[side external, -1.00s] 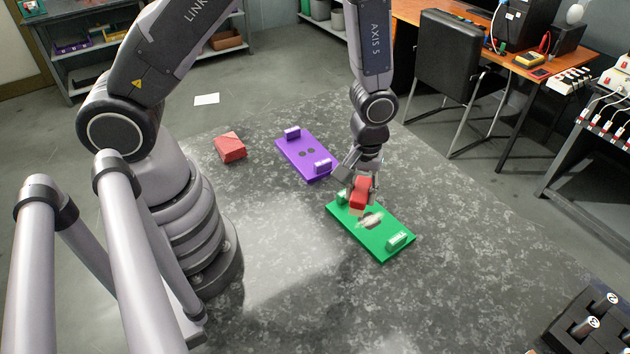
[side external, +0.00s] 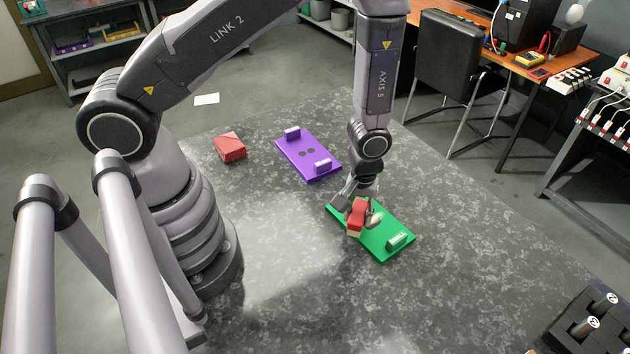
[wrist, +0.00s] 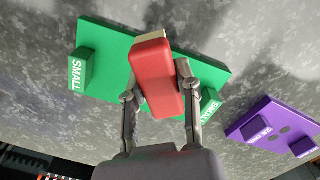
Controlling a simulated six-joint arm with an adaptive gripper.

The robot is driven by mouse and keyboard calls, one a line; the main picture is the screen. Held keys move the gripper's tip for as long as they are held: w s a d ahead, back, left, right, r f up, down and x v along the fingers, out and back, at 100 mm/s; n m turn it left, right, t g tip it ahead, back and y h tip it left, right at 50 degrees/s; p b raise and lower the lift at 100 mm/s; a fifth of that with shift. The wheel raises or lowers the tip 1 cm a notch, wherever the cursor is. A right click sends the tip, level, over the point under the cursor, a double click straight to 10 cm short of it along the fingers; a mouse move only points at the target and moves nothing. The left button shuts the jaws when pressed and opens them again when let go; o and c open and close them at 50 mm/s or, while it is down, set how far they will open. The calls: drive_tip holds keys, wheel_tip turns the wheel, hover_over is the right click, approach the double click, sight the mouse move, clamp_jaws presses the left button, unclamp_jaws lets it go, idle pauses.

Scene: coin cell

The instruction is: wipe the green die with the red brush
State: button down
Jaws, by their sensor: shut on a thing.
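The green die (side external: 385,247) is a flat plate with raised end blocks, lying on the table; in the wrist view (wrist: 108,58) its blocks read "SMALL". My gripper (side external: 357,209) is shut on the red brush (side external: 356,217), a red block with a pale strip at its end. In the wrist view the brush (wrist: 155,75) sits between the two fingers (wrist: 158,88), over the middle of the die. I cannot tell whether the brush touches the plate. The middle of the die is hidden by the brush and the gripper.
A purple die (side external: 300,160) with two dark spots lies behind the green one; it also shows in the wrist view (wrist: 262,118). A red block (side external: 230,147) rests farther left. A dark rack (side external: 585,325) is at the front right. The table's front middle is clear.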

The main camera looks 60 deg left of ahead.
sight(381, 214)
drive_tip(key=shift+w+f, duration=0.3)
drive_tip(key=shift+f, duration=0.25)
drive_tip(key=shift+w+f, duration=0.3)
drive_tip(key=shift+f, duration=0.25)
drive_tip(key=shift+w+a, duration=0.15)
drive_tip(key=shift+w, duration=1.35)
drive_tip(key=shift+w+a, duration=0.1)
drive_tip(key=shift+w, duration=1.4)
drive_tip(key=shift+s+d, duration=0.15)
drive_tip(key=shift+s, duration=1.65)
drive_tip(key=shift+s+d, duration=0.1)
drive_tip(key=shift+s, duration=1.7)
drive_tip(key=shift+r, duration=4.2)
